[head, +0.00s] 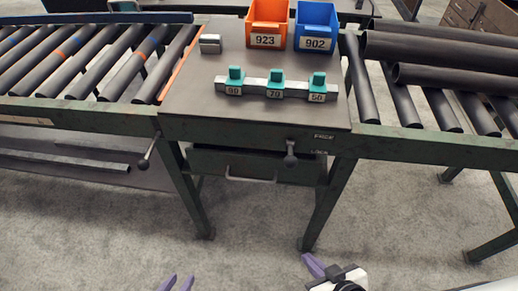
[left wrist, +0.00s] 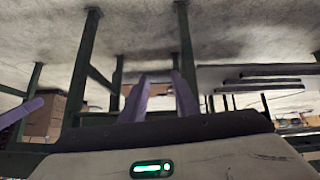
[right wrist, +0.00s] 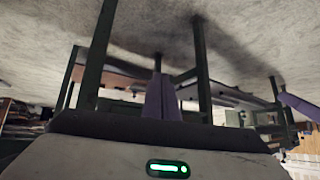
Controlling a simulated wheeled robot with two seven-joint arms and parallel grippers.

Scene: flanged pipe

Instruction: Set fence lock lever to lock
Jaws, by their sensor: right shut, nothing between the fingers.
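A dark lever with a round knob (head: 290,160) is on the front of the table, right of centre. The labels FREE (head: 324,136) and LOCK (head: 320,152) are beside it, FREE above LOCK. The knob hangs below its pivot; I cannot tell which label it is set to. A second dark lever (head: 147,155) slants down-left at the table's left corner. My left gripper (head: 177,284) is open and empty, low in the head view; its parted purple fingers show in the left wrist view (left wrist: 160,100). My right gripper (head: 313,265) is shut and empty, below the table front; its fingers meet in the right wrist view (right wrist: 163,98).
The table (head: 190,105) carries a rail with teal blocks (head: 275,88), a small grey block (head: 210,43), an orange bin (head: 267,22) and a blue bin (head: 316,27). A drawer (head: 245,163) with a handle is below. Roller conveyors flank it; pipes (head: 440,50) lie right.

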